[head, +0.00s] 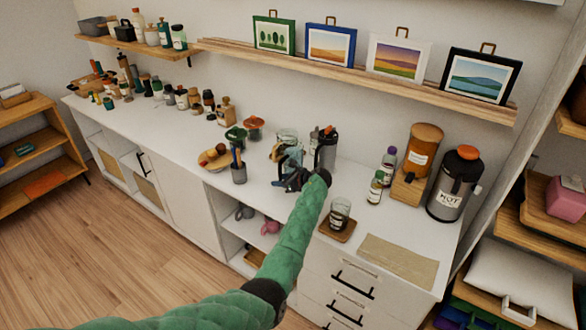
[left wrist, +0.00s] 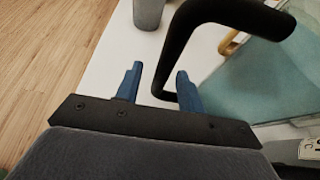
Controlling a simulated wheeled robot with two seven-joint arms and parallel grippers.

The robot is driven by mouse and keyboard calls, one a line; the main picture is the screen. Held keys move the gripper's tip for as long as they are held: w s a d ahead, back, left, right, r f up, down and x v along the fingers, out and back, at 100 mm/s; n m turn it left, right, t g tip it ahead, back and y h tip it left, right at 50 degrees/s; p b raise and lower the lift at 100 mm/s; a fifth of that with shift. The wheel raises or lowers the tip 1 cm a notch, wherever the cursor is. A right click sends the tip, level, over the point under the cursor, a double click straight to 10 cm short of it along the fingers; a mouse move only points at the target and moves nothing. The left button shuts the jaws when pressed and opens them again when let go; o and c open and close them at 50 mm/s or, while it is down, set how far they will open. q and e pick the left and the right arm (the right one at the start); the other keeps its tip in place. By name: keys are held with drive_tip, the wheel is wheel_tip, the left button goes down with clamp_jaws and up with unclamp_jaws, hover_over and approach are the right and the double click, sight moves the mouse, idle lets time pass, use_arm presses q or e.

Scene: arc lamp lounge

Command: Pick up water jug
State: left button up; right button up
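The water jug appears to be the teal, see-through vessel (head: 287,137) on the white counter, partly hidden behind my left gripper in the head view. In the left wrist view its teal wall (left wrist: 265,80) fills the right side, and its thick black handle (left wrist: 190,40) curves down in front of the fingers. My left gripper (head: 284,183) is at the jug's handle. In the left wrist view its two blue fingertips (left wrist: 157,85) are apart, with the lower handle between or just beyond them; contact cannot be told. My right gripper is not in view.
A grey cup of utensils (head: 238,172) stands left of the gripper. A glass on a wooden coaster (head: 337,232), bottles (head: 376,186) and a hot-drink dispenser (head: 452,186) are farther right. A picture shelf (head: 350,75) runs above.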

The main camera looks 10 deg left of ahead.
use_arm(q)
drive_tip(key=shift+a, duration=0.15)
clamp_jaws()
idle(1.4)
drive_tip(key=shift+w+r, duration=0.1)
drive_tip(key=shift+r, duration=0.05)
